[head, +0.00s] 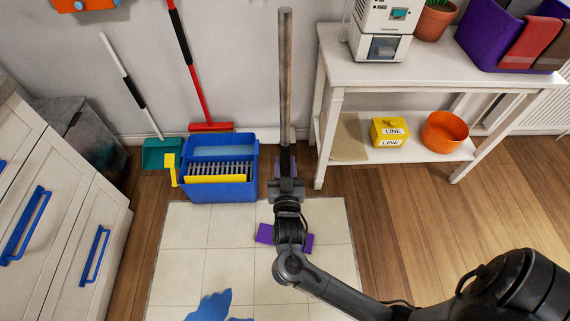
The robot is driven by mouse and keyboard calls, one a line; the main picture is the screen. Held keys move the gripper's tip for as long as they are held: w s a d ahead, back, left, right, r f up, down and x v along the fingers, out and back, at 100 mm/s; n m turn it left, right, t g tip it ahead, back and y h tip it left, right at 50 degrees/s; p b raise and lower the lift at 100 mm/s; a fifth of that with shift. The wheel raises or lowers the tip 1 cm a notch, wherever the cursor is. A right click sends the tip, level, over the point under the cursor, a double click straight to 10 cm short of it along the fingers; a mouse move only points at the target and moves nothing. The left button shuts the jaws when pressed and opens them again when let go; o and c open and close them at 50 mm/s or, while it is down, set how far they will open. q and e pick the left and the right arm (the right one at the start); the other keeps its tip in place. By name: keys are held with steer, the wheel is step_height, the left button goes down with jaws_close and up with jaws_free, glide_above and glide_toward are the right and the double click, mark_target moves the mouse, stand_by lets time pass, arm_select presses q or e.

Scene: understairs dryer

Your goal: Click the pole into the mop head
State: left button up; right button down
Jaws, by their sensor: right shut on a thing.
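A long grey-brown pole (286,75) stands nearly upright in the middle of the head view. My right gripper (286,183) is shut on its dark lower part. A flat purple piece (265,235), which looks like the mop head, lies on the pale tiles below. My right arm covers its middle. The pole's lower end is hidden behind my gripper and arm, so I cannot tell whether it touches the mop head. A bit of purple also shows beside the gripper; I cannot tell what it belongs to. My left gripper is out of view.
A blue bucket (220,190) with a wringer stands left of the pole. A red broom (211,127) and a teal dustpan (162,153) are behind it. A white shelf table (335,100) stands right. A blue spill (207,307) lies on the tiles; bare wood floor is at right.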

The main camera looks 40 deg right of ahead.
steer(key=shift+f+b, duration=0.3)
steer(key=shift+f, duration=0.1)
stand_by(0.4)
steer(key=shift+f+b, duration=0.35)
steer(key=shift+f, duration=0.35)
steer(key=shift+d+f, duration=0.1)
steer(key=shift+f, duration=0.1)
steer(key=shift+p, duration=0.35)
stand_by(0.4)
stand_by(0.4)
steer(key=shift+s+r+p, duration=0.1)
steer(key=shift+p, duration=0.3)
stand_by(0.3)
